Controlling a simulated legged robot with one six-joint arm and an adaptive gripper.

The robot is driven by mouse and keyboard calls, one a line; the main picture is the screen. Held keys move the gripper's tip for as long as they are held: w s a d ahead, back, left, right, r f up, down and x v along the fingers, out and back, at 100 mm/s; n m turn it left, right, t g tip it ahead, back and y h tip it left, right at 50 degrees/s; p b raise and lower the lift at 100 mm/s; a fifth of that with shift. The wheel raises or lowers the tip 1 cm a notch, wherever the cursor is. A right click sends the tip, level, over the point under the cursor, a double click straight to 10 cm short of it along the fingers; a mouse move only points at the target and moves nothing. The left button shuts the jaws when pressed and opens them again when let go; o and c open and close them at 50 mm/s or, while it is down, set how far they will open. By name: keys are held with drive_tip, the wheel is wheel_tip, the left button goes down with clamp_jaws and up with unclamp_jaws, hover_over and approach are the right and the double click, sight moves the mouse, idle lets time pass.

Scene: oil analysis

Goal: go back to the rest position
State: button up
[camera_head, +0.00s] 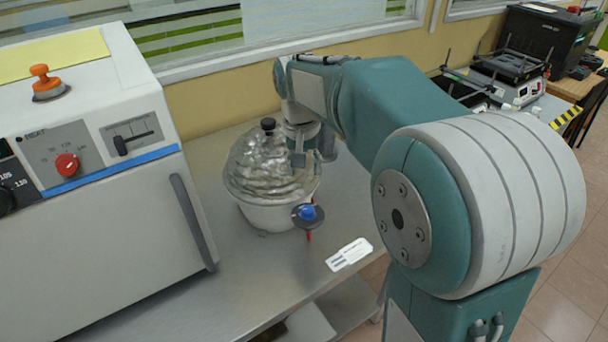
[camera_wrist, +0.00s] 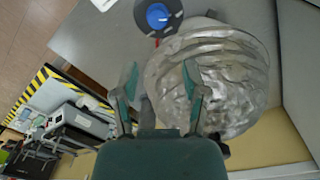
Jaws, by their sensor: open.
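My gripper shows in the wrist view (camera_wrist: 160,85) with its two fingers apart and nothing between them. In the head view my gripper (camera_head: 305,158) is pointed down over the right side of a pot-like vessel with a silvery, crinkled dome lid (camera_head: 262,170). The lid also shows in the wrist view (camera_wrist: 225,75), beyond and right of the fingers. I cannot tell whether a finger touches it. A blue knob on a dark disc (camera_head: 308,213) sits at the vessel's front right; it shows in the wrist view (camera_wrist: 157,16) too.
A grey bench (camera_head: 200,290) carries the vessel. A large white oven-like machine (camera_head: 95,240) with a handle stands close on the left. A white tag (camera_head: 349,254) lies at the bench's front right. A wall and window are behind; more lab equipment (camera_head: 505,80) stands at the back right.

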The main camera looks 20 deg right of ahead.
idle(0.3)
drive_tip(key=s+n+t, duration=0.3)
drive_tip(key=s+t, duration=0.2)
drive_tip(key=s, duration=1.6)
drive_tip(key=shift+s+d+r+t+y, duration=0.25)
drive_tip(key=shift+d+t+y, duration=0.05)
drive_tip(key=shift+d+t, duration=0.15)
